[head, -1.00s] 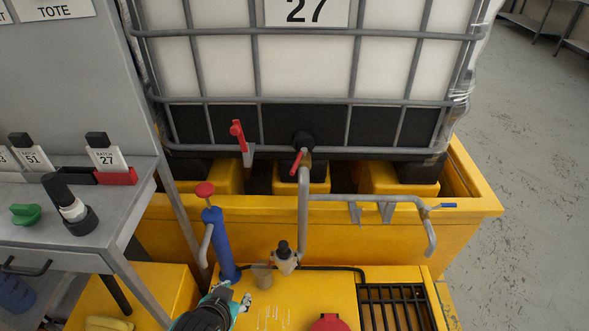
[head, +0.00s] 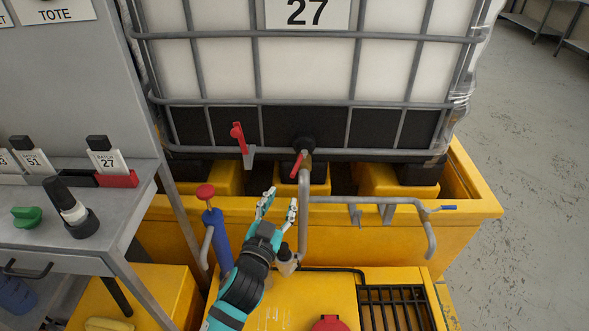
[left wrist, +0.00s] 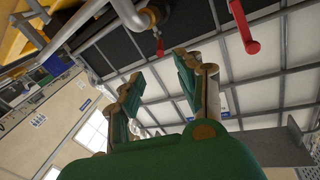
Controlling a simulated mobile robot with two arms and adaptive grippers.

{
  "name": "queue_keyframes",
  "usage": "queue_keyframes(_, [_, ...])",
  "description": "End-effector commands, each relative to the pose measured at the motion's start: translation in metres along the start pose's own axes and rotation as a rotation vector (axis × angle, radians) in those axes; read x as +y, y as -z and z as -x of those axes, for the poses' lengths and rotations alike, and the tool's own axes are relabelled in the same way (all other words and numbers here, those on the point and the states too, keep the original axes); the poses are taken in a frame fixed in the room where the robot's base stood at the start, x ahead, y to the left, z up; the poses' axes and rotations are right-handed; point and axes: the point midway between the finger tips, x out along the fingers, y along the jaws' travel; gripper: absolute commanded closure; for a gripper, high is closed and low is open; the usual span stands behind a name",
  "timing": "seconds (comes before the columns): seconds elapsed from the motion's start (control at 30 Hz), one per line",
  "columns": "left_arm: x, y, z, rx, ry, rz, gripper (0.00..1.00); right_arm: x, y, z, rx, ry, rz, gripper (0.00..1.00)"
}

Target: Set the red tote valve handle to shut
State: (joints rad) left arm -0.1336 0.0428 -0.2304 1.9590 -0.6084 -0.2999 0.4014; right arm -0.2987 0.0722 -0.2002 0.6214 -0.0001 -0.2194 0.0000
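The red tote valve handle (head: 299,164) is on the dark outlet valve (head: 303,143) at the tote's lower front. It slants down and left beside the grey pipe (head: 303,215). In the left wrist view the red handle (left wrist: 159,46) hangs from the round valve fitting (left wrist: 152,15). My left gripper (head: 279,205) is open and empty, below and slightly left of the handle, apart from it. In the left wrist view its fingers (left wrist: 157,80) are spread with nothing between them. My right gripper is not in view.
Another red lever (head: 238,136) sits on a bracket left of the valve. A blue pump (head: 221,243) with a red knob stands left of my gripper. A small bottle (head: 286,262) is close beside my wrist.

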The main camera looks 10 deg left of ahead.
Motion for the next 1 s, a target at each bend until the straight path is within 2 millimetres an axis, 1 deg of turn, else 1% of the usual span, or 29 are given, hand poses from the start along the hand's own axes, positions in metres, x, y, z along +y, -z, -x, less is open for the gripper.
queue_keyframes(0.03, [-0.001, 0.003, -0.013, 0.003, 0.001, -0.002, 0.63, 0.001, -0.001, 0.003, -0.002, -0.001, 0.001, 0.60])
queue_keyframes(0.3, [-0.001, 0.001, -0.071, -0.001, 0.001, -0.002, 0.63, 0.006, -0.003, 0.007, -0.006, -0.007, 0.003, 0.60])
queue_keyframes(0.4, [-0.001, 0.001, -0.089, -0.001, 0.001, 0.000, 0.63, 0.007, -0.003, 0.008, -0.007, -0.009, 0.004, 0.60])
queue_keyframes(0.5, [-0.001, 0.000, -0.103, -0.001, 0.001, -0.001, 0.63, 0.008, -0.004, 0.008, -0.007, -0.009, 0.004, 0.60])
queue_keyframes(0.6, [-0.001, 0.000, -0.113, -0.002, 0.002, 0.001, 0.63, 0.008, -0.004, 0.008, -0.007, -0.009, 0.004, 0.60])
queue_keyframes(0.7, [-0.001, -0.001, -0.117, -0.002, 0.001, 0.001, 0.63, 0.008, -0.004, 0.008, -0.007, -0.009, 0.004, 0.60])
queue_keyframes(0.97, [-0.001, -0.001, -0.119, -0.002, 0.001, 0.000, 0.63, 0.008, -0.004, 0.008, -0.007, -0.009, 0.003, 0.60])
queue_keyframes(1.0, [-0.001, -0.001, -0.119, -0.002, 0.001, 0.001, 0.65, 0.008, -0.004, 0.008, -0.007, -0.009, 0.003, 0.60])
